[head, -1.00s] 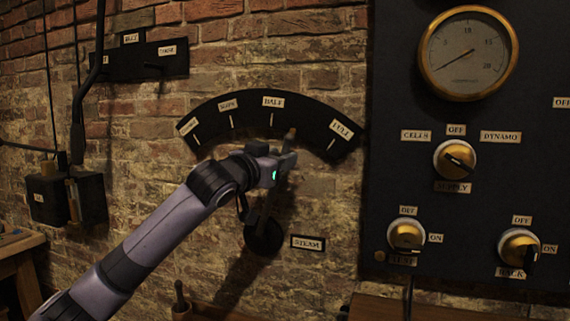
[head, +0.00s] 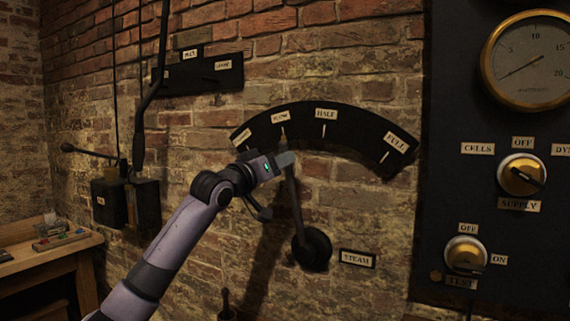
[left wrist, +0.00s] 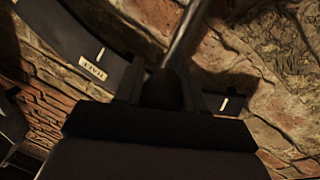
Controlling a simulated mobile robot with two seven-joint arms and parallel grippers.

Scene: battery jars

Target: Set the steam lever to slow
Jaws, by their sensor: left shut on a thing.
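The steam lever (head: 296,205) rises from a dark round pivot (head: 312,250) on the brick wall and leans a little left. Its upper end is near the SLOW label (head: 281,117) on the black curved scale plate (head: 352,117). The HALF label (head: 326,114) is to its right. My left gripper (head: 285,160) is shut on the upper part of the lever, which hides the held part. In the left wrist view the lever's rod (left wrist: 186,32) runs up from between the fingers, and a HALF label (left wrist: 92,67) shows on the plate. My right gripper is out of view.
A STEAM label (head: 357,259) is right of the pivot. A dark panel (head: 452,200) with a gauge and knobs stands further right. A wall box with a lever (head: 125,204) and a wooden bench (head: 45,262) are at the left.

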